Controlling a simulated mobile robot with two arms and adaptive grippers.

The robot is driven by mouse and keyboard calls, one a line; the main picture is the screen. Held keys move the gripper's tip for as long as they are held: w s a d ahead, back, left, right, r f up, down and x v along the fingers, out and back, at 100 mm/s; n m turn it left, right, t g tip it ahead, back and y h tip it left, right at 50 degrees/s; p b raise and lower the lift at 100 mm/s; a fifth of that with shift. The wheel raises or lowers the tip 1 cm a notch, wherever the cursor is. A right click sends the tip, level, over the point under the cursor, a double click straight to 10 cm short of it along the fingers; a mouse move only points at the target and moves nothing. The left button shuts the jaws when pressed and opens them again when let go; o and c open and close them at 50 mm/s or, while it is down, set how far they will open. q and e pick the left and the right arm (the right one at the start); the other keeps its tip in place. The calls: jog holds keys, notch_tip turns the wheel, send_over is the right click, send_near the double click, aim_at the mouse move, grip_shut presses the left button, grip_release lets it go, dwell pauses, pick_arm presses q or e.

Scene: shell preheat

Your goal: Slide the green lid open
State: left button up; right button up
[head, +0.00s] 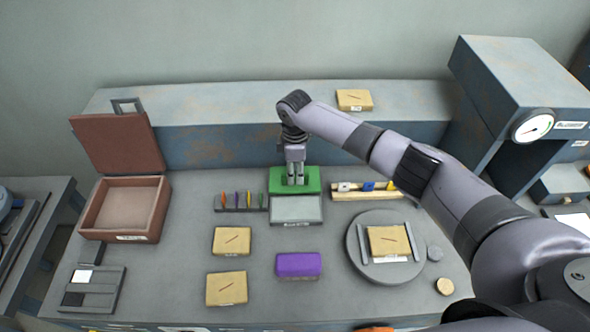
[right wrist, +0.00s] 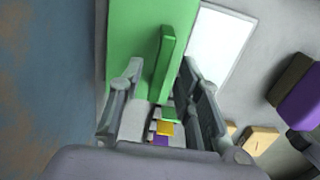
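The green lid (head: 313,181) sits in the middle of the bench, behind the pale flat panel (head: 297,209) of the grey box. In the right wrist view the lid (right wrist: 130,30) carries a thin raised green handle (right wrist: 165,62), and the pale panel (right wrist: 220,45) lies beside it. My right gripper (head: 296,181) points down over the lid. In the right wrist view its two fingers (right wrist: 163,72) are apart, one on each side of the handle, with gaps visible. Contact with the lid cannot be told. My left gripper is not in view.
A rack of coloured sticks (head: 240,208) stands left of the lid, and a wooden tray with small blocks (head: 350,194) right of it. A purple block (head: 298,265) lies in front. An open brown box (head: 150,225) is at left, a round plate (head: 365,270) at right.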

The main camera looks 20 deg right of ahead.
aim_at(295, 175)
notch_tip(295, 175, up, 12)
dwell(0.6)
jog(key=shift+a+f, duration=0.1)
